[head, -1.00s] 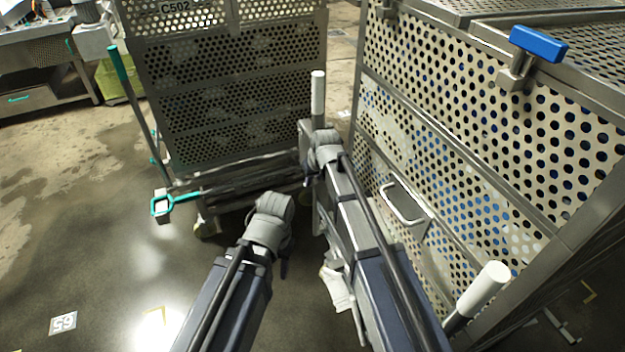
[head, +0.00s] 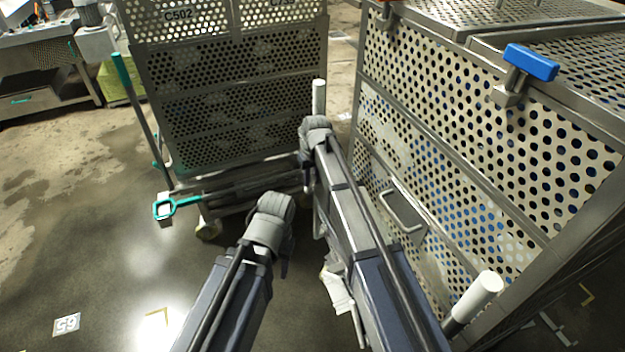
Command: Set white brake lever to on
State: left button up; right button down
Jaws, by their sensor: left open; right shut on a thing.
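A white-handled upright lever (head: 318,96) stands at the far left corner of the right-hand cart, just behind my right wrist. It appears to be the brake lever; its lower part is hidden by my arm. My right gripper (head: 308,182) is at the lever's lower part, shut on it, with the fingers mostly hidden behind the wrist. A second white handle (head: 477,297) stands at the cart's near corner, tilted in the picture. My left gripper (head: 285,266) is lower, open and empty, over the floor between the carts, mostly hidden by its wrist.
The perforated right-hand cart (head: 450,130) bears a blue T-handle (head: 531,61) and a metal grab handle (head: 402,208). Another perforated cart (head: 230,100) with a teal loop handle (head: 178,206) stands behind. The floor (head: 110,240) at left is clear.

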jog(key=shift+w, duration=0.1)
jog(key=c, duration=0.8)
grip_release()
jog(key=shift+r, duration=0.1)
jog(key=r+p, duration=0.5)
jog(key=s+r+p, duration=0.1)
jog(key=r+p, duration=0.1)
jog(key=shift+d+r+p, duration=0.15)
jog(key=shift+r+p, duration=0.2)
jog(key=shift+p, duration=0.05)
jog(key=shift+f, duration=0.1)
jog(key=shift+c, duration=0.2)
